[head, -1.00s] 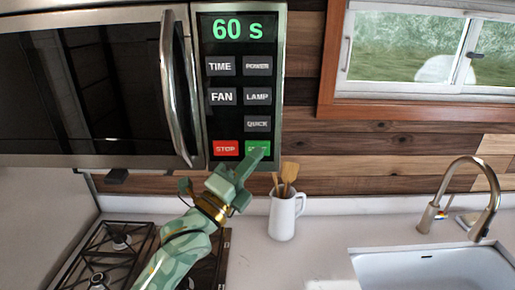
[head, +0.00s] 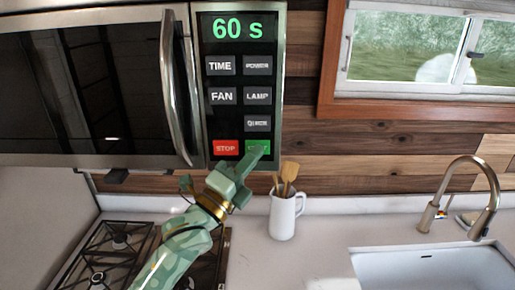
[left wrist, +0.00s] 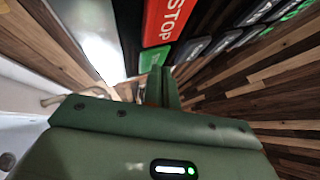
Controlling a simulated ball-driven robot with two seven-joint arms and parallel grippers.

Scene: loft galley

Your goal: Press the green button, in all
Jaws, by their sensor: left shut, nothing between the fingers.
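The green button (head: 254,144) is at the bottom right of the microwave's black control panel, beside the red STOP button (head: 225,147). My left gripper (head: 258,153) is shut and empty, its fingertips overlapping the lower part of the green button in the head view. In the left wrist view the green button (left wrist: 153,58) shows just beyond my left fingers (left wrist: 161,78), and the red STOP button (left wrist: 168,20) is above it. I cannot tell whether the fingertips touch the button. My right gripper is not in view.
The panel display (head: 237,28) reads 60 s. Grey TIME, POWER, FAN, LAMP and QUICK buttons lie above the green one. The microwave door handle (head: 178,90) is to the left. A white jug (head: 284,215) with wooden utensils stands below right, and a gas hob (head: 110,245) lies below.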

